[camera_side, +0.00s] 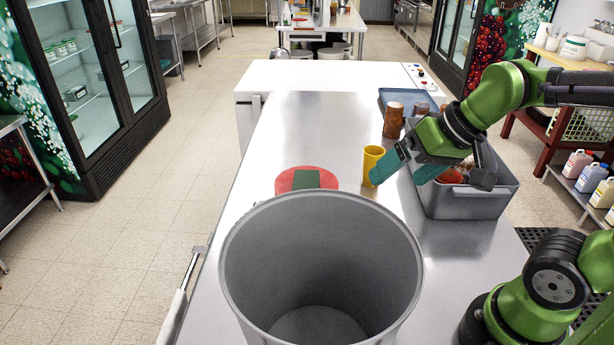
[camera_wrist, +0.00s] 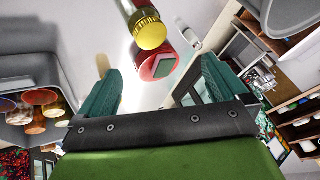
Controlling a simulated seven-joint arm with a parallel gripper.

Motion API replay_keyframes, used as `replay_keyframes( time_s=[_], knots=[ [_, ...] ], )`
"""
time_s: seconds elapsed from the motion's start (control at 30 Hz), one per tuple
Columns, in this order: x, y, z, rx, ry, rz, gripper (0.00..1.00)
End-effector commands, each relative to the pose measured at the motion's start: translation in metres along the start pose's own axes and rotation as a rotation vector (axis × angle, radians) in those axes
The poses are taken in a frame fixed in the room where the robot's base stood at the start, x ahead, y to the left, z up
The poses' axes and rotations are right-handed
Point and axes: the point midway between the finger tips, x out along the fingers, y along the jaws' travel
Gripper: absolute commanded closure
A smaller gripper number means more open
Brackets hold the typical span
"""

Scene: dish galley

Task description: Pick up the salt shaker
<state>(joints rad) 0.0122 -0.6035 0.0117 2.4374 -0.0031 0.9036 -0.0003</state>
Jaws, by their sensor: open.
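Two brown shaker-like containers stand on the steel counter in the side view, the nearer one (camera_side: 393,121) and another (camera_side: 420,109) just behind it. I cannot tell which is the salt shaker. A yellow cup-like item (camera_side: 372,163) stands nearer, close to the left of my gripper (camera_side: 408,170). In the wrist view, a ribbed yellow end of an item (camera_wrist: 151,36) shows beyond the gap between my fingers (camera_wrist: 155,82), probably that yellow item. My gripper is open and empty, low over the counter beside the tub.
A grey tub (camera_side: 470,204) holding dishes stands right under my wrist. A large grey bin (camera_side: 321,240) fills the front. A red disc with a green patch (camera_side: 305,180) lies behind it. A blue tray (camera_side: 405,97) is farther back. The counter's middle-left is clear.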

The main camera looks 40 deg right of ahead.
Motion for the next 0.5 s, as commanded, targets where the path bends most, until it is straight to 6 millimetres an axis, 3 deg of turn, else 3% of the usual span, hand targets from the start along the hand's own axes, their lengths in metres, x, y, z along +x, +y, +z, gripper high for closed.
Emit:
replay_keyframes(
  time_s=[0.13,0.33,0.5],
  knots=[
    [-0.012,0.004,0.014,-0.001,0.051,-0.028,0.00],
    [-0.019,0.002,0.013,-0.010,0.078,-0.042,0.29],
    [-0.019,0.002,0.013,-0.011,0.076,-0.042,0.29]
  ],
)
